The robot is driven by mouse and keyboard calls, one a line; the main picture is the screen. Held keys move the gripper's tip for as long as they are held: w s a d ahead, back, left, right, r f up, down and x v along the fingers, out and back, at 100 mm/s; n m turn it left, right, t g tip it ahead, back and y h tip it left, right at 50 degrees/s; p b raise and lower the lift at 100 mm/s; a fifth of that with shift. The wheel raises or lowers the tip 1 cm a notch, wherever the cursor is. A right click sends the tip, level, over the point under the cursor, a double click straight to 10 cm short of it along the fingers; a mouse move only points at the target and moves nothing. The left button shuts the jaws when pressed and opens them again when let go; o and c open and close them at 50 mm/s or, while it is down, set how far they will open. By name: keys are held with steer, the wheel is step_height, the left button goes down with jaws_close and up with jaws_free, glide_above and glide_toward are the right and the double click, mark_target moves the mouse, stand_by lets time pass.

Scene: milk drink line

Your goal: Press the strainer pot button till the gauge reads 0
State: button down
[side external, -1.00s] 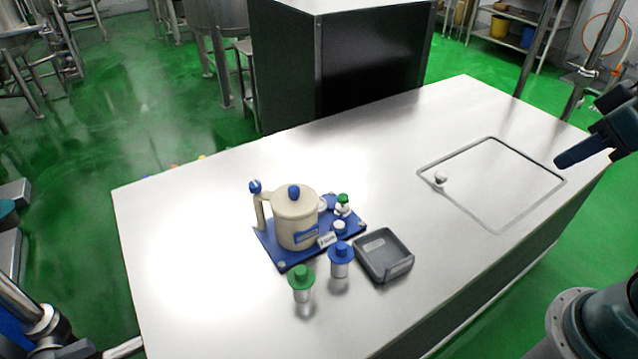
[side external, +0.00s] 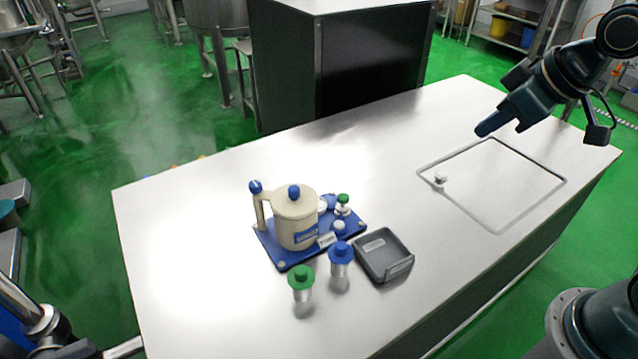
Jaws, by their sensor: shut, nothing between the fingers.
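The strainer pot (side external: 296,220) is a cream pot with a blue knob on its lid, standing on a blue base plate (side external: 294,264) at the middle of the table. A blue-topped post (side external: 255,187) rises at its left. A green-topped part (side external: 343,204) and a small white round part (side external: 339,225) sit at the plate's right end. I cannot tell which part is the button, and no gauge reading is legible. My gripper (side external: 482,131) is shut and empty, above the table's far right part, well right of the pot and apart from everything.
A green-capped container (side external: 302,284) and a blue-capped container (side external: 340,260) stand in front of the plate. A dark grey tray (side external: 384,256) lies right of them. The table between is clear.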

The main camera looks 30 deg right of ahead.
steer(key=w+a+f+n, duration=0.25)
steer(key=w+f, duration=0.25)
steer(key=w, duration=0.5)
steer(key=n+t+y, duration=0.2)
steer(key=n, duration=0.4)
glide_above(343, 226)
step_height(343, 226, down, 22)
steer(key=shift+r, duration=0.15)
steer(key=shift+f, duration=4.4)
